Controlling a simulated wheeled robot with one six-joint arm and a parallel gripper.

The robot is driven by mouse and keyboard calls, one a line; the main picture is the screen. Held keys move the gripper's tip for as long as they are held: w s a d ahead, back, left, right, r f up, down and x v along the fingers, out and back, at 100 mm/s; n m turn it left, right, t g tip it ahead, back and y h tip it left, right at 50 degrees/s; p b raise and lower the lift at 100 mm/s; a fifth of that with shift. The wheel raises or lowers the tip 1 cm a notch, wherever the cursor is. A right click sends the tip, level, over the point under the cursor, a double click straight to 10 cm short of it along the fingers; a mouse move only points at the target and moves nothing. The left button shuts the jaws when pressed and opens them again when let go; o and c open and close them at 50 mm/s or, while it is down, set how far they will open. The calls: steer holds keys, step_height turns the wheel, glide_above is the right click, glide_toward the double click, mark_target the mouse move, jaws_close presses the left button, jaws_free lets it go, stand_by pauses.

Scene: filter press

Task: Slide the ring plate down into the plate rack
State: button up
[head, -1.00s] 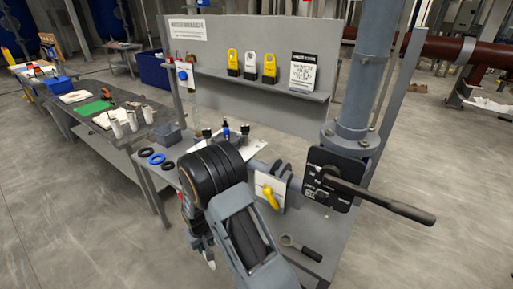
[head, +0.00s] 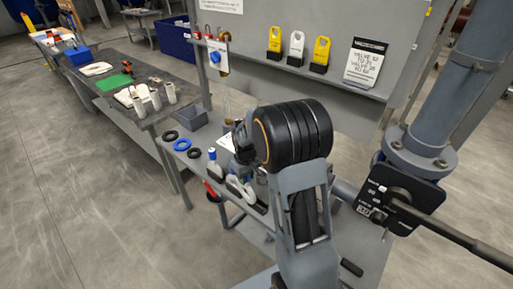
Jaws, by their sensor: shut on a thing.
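My arm reaches up across the middle of the head view, and its thick black joint covers part of the bench. Grey parts of my wrist end show just left of that joint, over the bench. The fingertips are hidden or too small to make out, so I cannot see what is between them. I cannot pick out the ring plate or the plate rack in this view.
Black and blue rings (head: 182,144) and a grey bin (head: 188,120) lie on the bench's left end. A blue-capped bottle (head: 213,160) stands nearer. A shelf with padlocks (head: 296,48) rises behind. A long lever (head: 455,238) juts out at right.

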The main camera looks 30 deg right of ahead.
steer(key=s+d+r+n+p, duration=0.15)
steer(key=d+r, duration=0.25)
steer(key=r, duration=0.6)
step_height(320, 180, down, 16)
steer(key=b, duration=1.2)
steer(key=shift+w, duration=0.25)
steer(key=shift+d, duration=0.1)
steer(key=o, duration=1.1)
step_height(320, 180, up, 14)
steer(key=shift+f+b, duration=0.1)
steer(key=shift+b, duration=0.3)
